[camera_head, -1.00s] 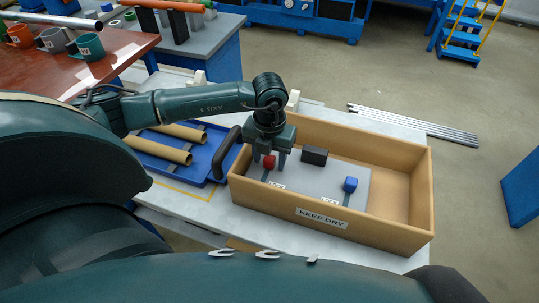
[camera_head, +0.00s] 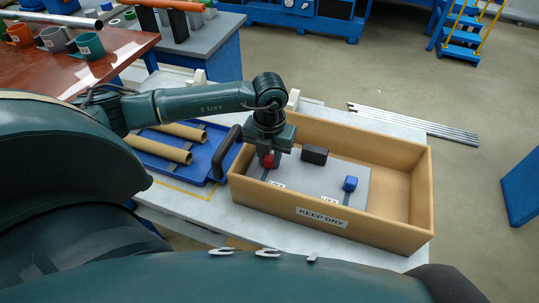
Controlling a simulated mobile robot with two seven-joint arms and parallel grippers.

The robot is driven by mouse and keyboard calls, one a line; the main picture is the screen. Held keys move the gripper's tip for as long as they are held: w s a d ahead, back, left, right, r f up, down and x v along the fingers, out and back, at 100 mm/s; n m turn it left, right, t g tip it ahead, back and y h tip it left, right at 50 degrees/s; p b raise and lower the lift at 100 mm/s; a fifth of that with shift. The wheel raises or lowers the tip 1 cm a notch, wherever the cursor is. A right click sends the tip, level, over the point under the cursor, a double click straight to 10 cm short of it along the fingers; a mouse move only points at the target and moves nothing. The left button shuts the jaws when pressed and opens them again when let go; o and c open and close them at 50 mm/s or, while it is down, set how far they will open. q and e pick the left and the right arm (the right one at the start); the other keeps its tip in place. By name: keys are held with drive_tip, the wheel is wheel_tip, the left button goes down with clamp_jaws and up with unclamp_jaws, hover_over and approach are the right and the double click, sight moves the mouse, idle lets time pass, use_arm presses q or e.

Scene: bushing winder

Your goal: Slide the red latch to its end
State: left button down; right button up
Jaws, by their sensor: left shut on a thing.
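The red latch (camera_head: 268,161) is a small red knob on a grey panel (camera_head: 315,183) inside a wooden box (camera_head: 405,237). A dark slot runs from it toward the front of the panel, beside a small white label (camera_head: 276,184). My left gripper (camera_head: 271,159) points down into the box and is shut on the red latch, its fingers partly covering the knob. The latch is at the far end of the visible slot. My right gripper is not in view.
A blue latch (camera_head: 350,184) and a black block (camera_head: 314,155) are also on the panel. The box walls surround it. A blue tray (camera_head: 205,171) with brown tubes stands left of the box. The box's right part is empty.

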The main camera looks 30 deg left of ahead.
use_arm(q)
drive_tip(key=s, duration=0.3)
drive_tip(key=shift+s+d, duration=0.3)
drive_tip(key=shift+d, duration=0.1)
drive_tip(key=shift+s, duration=0.15)
drive_tip(key=c, duration=1.2)
unclamp_jaws()
drive_tip(key=shift+o, duration=0.2)
drive_tip(key=shift+r, duration=0.25)
wheel_tip(320, 180, up, 13)
drive_tip(key=shift+b, duration=0.35)
